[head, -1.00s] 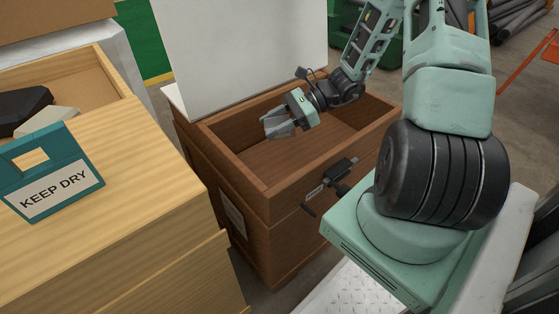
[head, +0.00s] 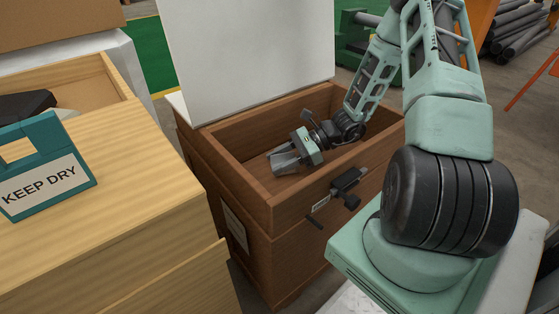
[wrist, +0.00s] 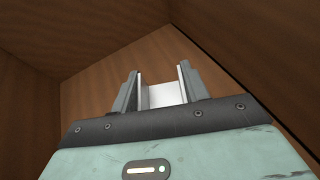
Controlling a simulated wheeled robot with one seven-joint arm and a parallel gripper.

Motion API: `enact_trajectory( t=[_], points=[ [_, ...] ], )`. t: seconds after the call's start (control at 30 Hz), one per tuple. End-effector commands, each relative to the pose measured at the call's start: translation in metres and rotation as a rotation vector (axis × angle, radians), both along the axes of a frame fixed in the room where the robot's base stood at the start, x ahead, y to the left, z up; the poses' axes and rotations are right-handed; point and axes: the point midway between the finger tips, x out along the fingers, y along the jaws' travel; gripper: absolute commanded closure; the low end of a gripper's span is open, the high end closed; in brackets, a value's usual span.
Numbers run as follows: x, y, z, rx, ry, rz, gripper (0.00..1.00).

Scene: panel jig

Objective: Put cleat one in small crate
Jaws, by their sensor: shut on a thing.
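My gripper (head: 287,159) is low inside the open brown wooden crate (head: 290,218), toward its left part in the head view. In the wrist view my gripper (wrist: 160,80) is shut on a pale, whitish piece (wrist: 164,95), taken as cleat one. The piece sits between the two grey fingers, with the crate's brown inner walls and floor around it. Its full shape is hidden by the gripper, and the head view does not show it clearly. I cannot tell whether it touches the crate floor.
A white panel (head: 245,60) stands upright behind the crate. A dark latch (head: 348,182) sticks out at its front. To the left is a light wooden box (head: 130,190) with a teal "KEEP DRY" sign (head: 45,175) and a dark object (head: 22,105).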

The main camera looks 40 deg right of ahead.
Motion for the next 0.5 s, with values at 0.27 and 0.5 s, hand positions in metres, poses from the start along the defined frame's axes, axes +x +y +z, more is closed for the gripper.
enact_trajectory(
  t=[0.27,0.5],
  points=[
    [0.0000,-0.0001,-0.0009,0.000,0.000,0.000,0.33],
    [-0.0020,-0.0055,0.0061,0.000,0.000,-0.003,0.33]
  ],
)
